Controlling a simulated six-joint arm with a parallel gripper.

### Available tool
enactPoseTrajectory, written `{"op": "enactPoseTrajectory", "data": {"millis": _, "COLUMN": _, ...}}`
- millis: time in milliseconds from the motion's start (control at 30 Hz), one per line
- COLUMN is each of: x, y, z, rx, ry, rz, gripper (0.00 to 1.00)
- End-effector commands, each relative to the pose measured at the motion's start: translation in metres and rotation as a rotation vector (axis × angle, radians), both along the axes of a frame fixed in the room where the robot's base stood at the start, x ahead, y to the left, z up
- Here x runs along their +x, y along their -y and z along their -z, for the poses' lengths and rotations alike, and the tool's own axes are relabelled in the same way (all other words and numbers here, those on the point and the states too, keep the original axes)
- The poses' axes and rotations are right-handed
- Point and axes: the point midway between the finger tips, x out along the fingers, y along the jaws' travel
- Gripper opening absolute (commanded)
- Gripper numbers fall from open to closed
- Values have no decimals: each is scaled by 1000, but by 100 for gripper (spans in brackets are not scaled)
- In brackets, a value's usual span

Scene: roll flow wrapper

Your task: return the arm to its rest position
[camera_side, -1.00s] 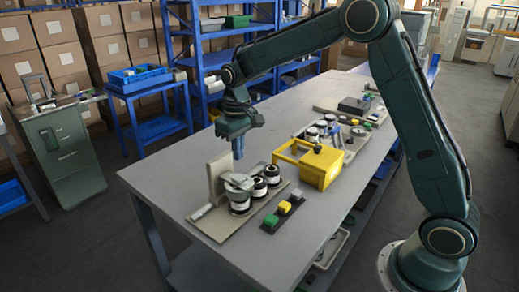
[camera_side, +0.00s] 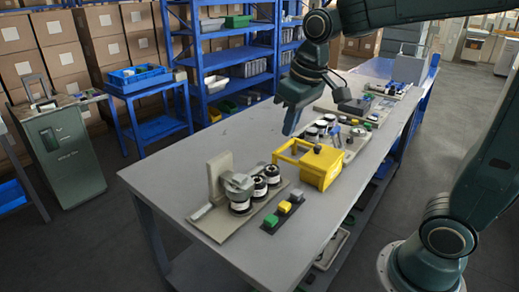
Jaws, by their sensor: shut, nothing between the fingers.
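My gripper (camera_side: 290,122) hangs over the table, pointing down, behind the yellow frame and toward the far half of the worktop. Its fingers are together and nothing shows between them. It is apart from everything on the table. My upper arm reaches out of the top right of the view. The wrapper unit with rollers (camera_side: 240,190) stands on its base plate at the near end of the table, with several black-and-white rolls beside its upright plate.
A yellow box frame (camera_side: 322,168) stands mid-table. More rolls and parts (camera_side: 335,132) sit on a plate behind. The grey table's (camera_side: 185,170) left side is clear. Blue shelves (camera_side: 235,85) stand behind.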

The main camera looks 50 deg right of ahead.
Motion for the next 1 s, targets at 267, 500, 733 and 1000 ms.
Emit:
{"op": "enactPoseTrajectory", "data": {"millis": 267, "x": -58, "y": -1, "z": -12, "rx": 0, "ry": 87, "rz": 0, "gripper": 0}}
{"op": "enactPoseTrajectory", "data": {"millis": 500, "x": -105, "y": -1, "z": -10, "rx": 1, "ry": 157, "rz": 0, "gripper": 0}}
{"op": "enactPoseTrajectory", "data": {"millis": 733, "x": -139, "y": -2, "z": 0, "rx": 1, "ry": 214, "rz": -1, "gripper": 0}}
{"op": "enactPoseTrajectory", "data": {"millis": 1000, "x": -153, "y": -2, "z": 6, "rx": 2, "ry": 236, "rz": -1, "gripper": 0}}
